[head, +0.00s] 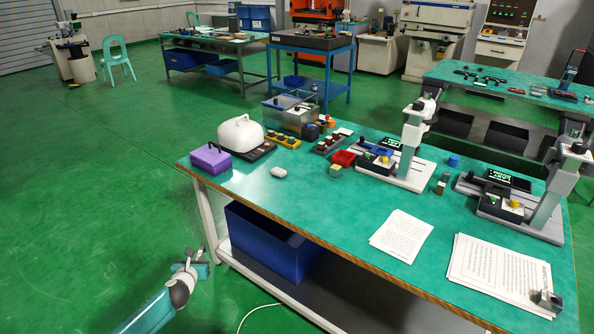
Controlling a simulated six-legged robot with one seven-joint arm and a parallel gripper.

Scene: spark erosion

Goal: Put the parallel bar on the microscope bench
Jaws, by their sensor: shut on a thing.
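My gripper (201,268) is at the lower left, low over the green floor, in front of the near bench's left end. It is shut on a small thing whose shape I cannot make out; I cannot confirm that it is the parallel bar. The near bench (247,193) has a green top and wooden edge. Two upright column instruments that look like microscopes (415,140) (552,190) stand on its right half. My gripper is apart from the bench and below its top.
Bare top shows at front left and centre. The floor at left is clear.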

